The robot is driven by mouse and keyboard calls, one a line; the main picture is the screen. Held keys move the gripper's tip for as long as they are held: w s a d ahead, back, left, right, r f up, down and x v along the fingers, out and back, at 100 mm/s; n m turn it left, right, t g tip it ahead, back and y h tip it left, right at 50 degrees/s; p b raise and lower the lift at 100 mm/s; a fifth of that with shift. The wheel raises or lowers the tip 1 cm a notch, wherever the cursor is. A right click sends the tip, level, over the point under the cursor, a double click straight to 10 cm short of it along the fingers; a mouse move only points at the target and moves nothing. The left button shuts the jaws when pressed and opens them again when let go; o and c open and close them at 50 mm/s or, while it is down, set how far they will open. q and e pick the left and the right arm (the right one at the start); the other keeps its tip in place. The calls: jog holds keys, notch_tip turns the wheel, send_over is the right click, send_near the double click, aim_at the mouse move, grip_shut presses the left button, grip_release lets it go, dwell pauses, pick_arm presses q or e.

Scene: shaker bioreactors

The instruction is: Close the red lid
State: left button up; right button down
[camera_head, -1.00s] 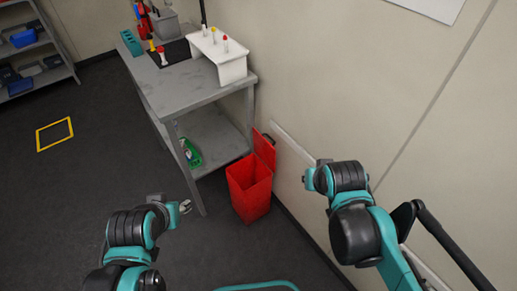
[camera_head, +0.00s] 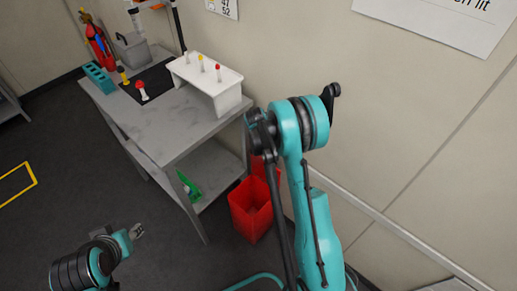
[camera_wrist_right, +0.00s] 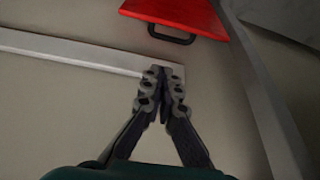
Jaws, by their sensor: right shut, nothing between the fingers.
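The red bin (camera_head: 250,208) stands on the floor to the right of the table, its top open. Its red lid (camera_head: 257,166) stands raised behind the opening, near the wall, and my right arm hides part of it. In the right wrist view the lid (camera_wrist_right: 180,12) with a dark handle (camera_wrist_right: 172,36) is at the top, beyond the fingertips. My right gripper (camera_wrist_right: 162,72) is shut and empty, apart from the lid in that picture. My left gripper (camera_head: 136,231) is low at the left, away from the bin; its finger opening is too small to judge.
A grey table (camera_head: 185,122) stands left of the bin, holding a white rack (camera_head: 207,82) and other small items. The wall with a pale rail (camera_head: 385,222) is close on the right.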

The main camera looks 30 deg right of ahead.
aim_at(268, 168)
pick_arm(q)
jog(key=f+b, duration=0.3)
jog(key=shift+w+a+f+b, duration=0.15)
jog(key=shift+a+f+b, duration=0.15)
jog(key=shift+b, duration=0.1)
pick_arm(e)
jog(key=x, duration=1.1)
jog(key=shift+w+f, duration=0.2)
jog(key=shift+f, duration=0.15)
jog(key=shift+a, duration=0.2)
